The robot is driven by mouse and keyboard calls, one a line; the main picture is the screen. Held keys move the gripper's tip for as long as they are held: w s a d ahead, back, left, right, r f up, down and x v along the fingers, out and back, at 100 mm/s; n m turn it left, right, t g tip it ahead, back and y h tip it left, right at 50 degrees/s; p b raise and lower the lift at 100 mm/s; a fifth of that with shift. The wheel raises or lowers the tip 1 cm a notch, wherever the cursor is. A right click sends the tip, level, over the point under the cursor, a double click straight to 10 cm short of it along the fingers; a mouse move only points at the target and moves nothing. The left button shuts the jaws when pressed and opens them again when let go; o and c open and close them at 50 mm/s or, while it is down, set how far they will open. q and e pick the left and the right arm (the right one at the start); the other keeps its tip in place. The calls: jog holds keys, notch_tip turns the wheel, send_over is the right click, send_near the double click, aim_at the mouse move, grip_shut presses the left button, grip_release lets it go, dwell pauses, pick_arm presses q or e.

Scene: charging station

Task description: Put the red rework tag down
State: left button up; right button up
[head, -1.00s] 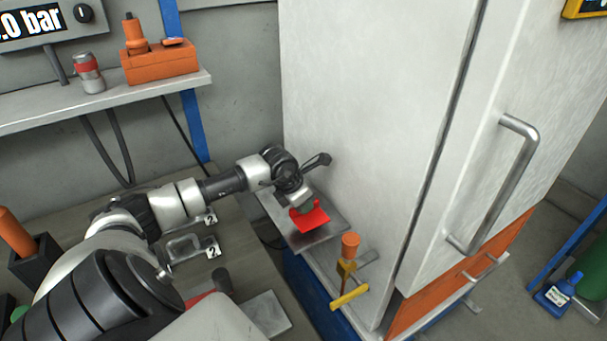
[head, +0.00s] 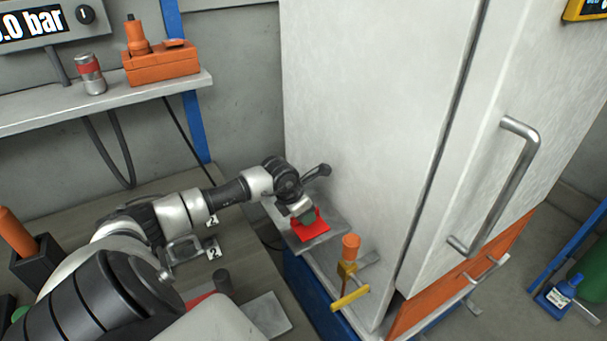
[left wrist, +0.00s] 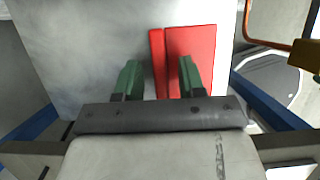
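The red rework tag (head: 312,230) lies on a grey metal plate (head: 329,239) beside the tall white cabinet. In the left wrist view the tag (left wrist: 200,52) looks flat on its wide part, with a narrow raised strip along its left side. My left gripper (head: 306,214) is right over the tag. In the left wrist view its two green fingers (left wrist: 158,68) stand apart on either side of the narrow strip, with a gap visible at the left finger. The right finger covers some of the tag. My right gripper is not in view.
The white cabinet (head: 365,120) rises close beside the plate. An orange-and-yellow tool (head: 348,270) stands in front of the plate. A shelf (head: 130,98) with a can (head: 91,74) and an orange box (head: 160,64) is at the back left.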

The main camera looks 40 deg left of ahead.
pick_arm(q)
jog(key=v, duration=1.2)
jog(key=shift+b, duration=0.35)
jog(key=shift+r, duration=0.1)
